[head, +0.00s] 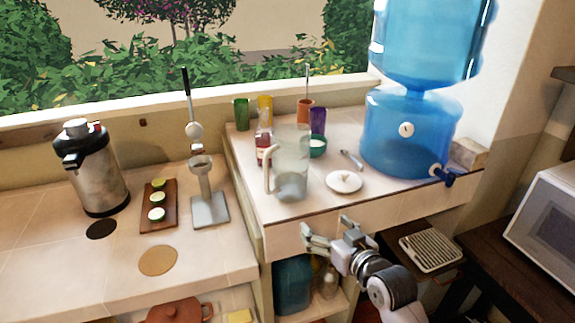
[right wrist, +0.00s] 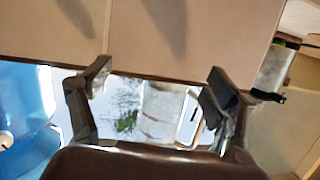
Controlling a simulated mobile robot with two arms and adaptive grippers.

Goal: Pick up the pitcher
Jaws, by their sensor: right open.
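The clear glass pitcher (head: 291,163) stands upright near the front edge of the raised counter, its handle on the left. In the right wrist view the pitcher (right wrist: 163,112) shows between my fingers but farther off, with its handle to the right. My right gripper (head: 325,227) is open and empty, in front of the counter edge, lower and to the right of the pitcher. Its two spread fingers (right wrist: 157,76) show in the right wrist view, apart from the pitcher. My left gripper is out of view.
A white plate (head: 344,182) lies right of the pitcher. A green bowl (head: 318,148), a red-labelled bottle (head: 263,148) and coloured cups stand close behind it. A large blue water dispenser (head: 408,135) stands at right. A juicer (head: 205,195) stands on the lower left counter.

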